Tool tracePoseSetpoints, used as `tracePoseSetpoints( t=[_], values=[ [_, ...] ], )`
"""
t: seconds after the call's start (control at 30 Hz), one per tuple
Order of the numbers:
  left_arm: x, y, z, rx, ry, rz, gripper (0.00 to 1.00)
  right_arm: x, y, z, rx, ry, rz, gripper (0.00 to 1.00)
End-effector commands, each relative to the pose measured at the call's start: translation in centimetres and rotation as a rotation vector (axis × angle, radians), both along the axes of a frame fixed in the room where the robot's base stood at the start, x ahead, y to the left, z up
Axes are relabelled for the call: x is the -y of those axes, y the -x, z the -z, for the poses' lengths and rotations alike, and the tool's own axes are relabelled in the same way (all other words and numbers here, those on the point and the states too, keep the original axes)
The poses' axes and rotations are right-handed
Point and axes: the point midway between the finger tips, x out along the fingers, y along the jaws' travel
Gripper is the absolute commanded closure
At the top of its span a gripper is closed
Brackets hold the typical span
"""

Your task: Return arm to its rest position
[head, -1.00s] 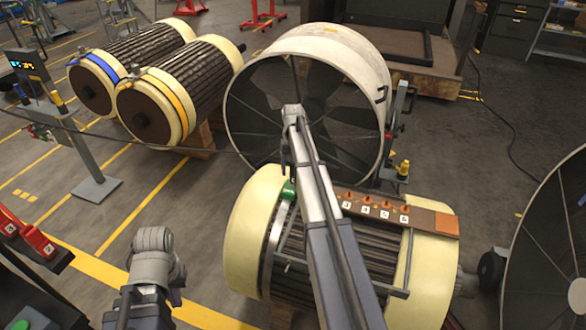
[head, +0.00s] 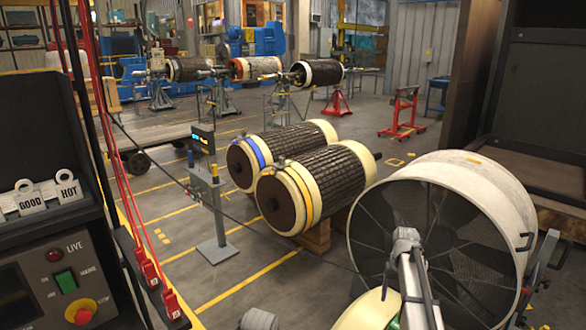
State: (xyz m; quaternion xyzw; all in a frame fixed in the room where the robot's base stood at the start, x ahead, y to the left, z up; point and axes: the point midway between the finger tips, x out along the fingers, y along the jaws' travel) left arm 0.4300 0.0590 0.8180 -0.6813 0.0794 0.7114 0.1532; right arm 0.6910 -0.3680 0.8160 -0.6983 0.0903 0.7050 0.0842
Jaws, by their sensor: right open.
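My right arm comes up from the bottom edge at the lower right, in front of the large fan drum. Its gripper (head: 391,272) is at the upper end, small and partly hidden by the wrist. It is open, and I see nothing held in it. Of my left arm only a grey rounded piece shows at the bottom edge, and its gripper is out of view. A cream-rimmed rotor (head: 366,310) shows only in part below the right gripper.
The fan drum (head: 490,190) stands close at the right. Two rotors (head: 325,180) lie on wooden blocks in the middle, with a meter post (head: 217,215) beside them. A control panel (head: 65,280) with red leads fills the left. Floor between post and panel is clear.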

Motion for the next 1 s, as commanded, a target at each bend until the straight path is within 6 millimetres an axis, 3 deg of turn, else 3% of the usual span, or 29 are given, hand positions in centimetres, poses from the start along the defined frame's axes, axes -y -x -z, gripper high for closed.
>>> tracePoseSetpoints(
  t=[0.03, 0.2, 0.3, 0.4, 0.6, 0.7, 1.0],
  values=[
    [0.0, 0.0, -1.0, 0.000, 0.000, 0.000, 1.00, -4.0, 2.1, -1.0, -0.004, 0.004, -0.049, 0.31],
    [0.0, 0.0, -2.8, 0.000, 0.000, 0.000, 1.00, -14.9, 8.1, -2.8, -0.022, 0.026, -0.207, 0.31],
    [0.0, 0.0, -3.9, 0.000, 0.000, 0.000, 1.00, -20.4, 12.6, -3.9, -0.030, 0.039, -0.305, 0.31],
    [0.0, 0.0, -4.8, 0.000, 0.000, 0.000, 1.00, -24.7, 17.2, -4.9, -0.038, 0.055, -0.399, 0.31],
    [0.0, 0.0, -6.0, 0.000, 0.000, 0.000, 1.00, -29.4, 23.9, -6.2, -0.045, 0.078, -0.530, 0.31],
    [0.0, 0.0, -6.3, 0.000, 0.000, 0.000, 1.00, -30.3, 25.5, -6.4, -0.047, 0.085, -0.562, 0.31],
    [0.0, 0.0, -6.3, 0.000, 0.000, 0.000, 1.00, -30.8, 26.1, -6.5, -0.048, 0.088, -0.579, 0.31]
  ],
)
